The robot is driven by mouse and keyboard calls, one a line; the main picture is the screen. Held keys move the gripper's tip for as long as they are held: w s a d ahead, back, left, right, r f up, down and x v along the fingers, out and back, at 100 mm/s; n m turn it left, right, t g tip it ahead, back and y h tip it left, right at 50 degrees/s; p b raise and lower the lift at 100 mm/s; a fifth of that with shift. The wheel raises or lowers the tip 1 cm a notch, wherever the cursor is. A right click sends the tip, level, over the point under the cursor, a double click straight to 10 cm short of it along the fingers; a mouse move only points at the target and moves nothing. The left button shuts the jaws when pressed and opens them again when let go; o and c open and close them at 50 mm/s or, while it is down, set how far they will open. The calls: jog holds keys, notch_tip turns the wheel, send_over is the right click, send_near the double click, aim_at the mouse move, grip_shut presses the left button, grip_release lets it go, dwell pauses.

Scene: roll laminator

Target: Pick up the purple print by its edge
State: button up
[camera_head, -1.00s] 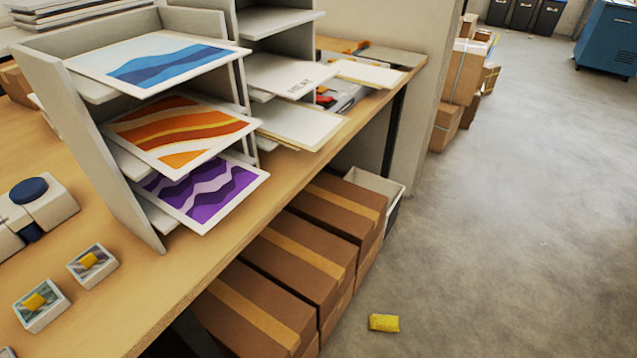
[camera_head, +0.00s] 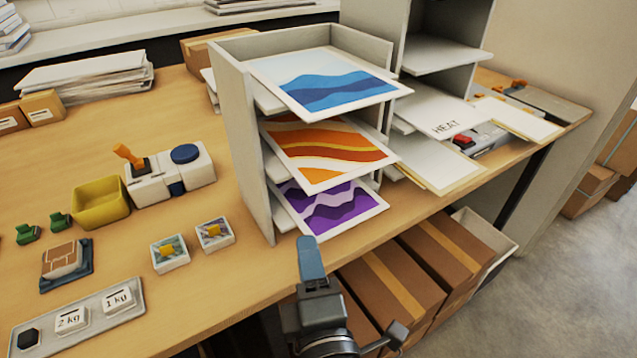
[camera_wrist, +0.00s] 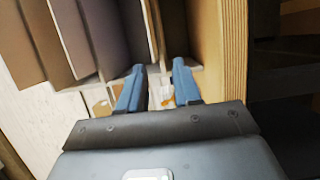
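The purple print (camera_head: 331,207) lies in the lowest slot of the grey shelf unit (camera_head: 245,155). Its near edge sticks out over the table's front. The orange print (camera_head: 328,150) is in the slot above and the blue print (camera_head: 325,80) in the top slot. My gripper (camera_head: 311,252) is in front of the table edge, just below and apart from the purple print in the head view. In the wrist view its two blue fingers (camera_wrist: 157,78) are spread with nothing between them. I cannot tell which sheet edges show at the wrist view's upper left.
The wooden table edge (camera_wrist: 233,55) runs close beside my fingers in the wrist view. Cardboard boxes (camera_head: 395,285) stand under the table. Two small print blocks (camera_head: 214,234) and a yellow bin (camera_head: 100,203) are left of the shelf. A second shelf (camera_head: 445,55) stands right.

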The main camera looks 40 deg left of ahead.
jog(key=shift+r+x, duration=0.2)
jog(key=shift+x, duration=1.65)
jog(key=shift+c, duration=0.4)
jog(key=shift+s, duration=0.1)
grip_shut()
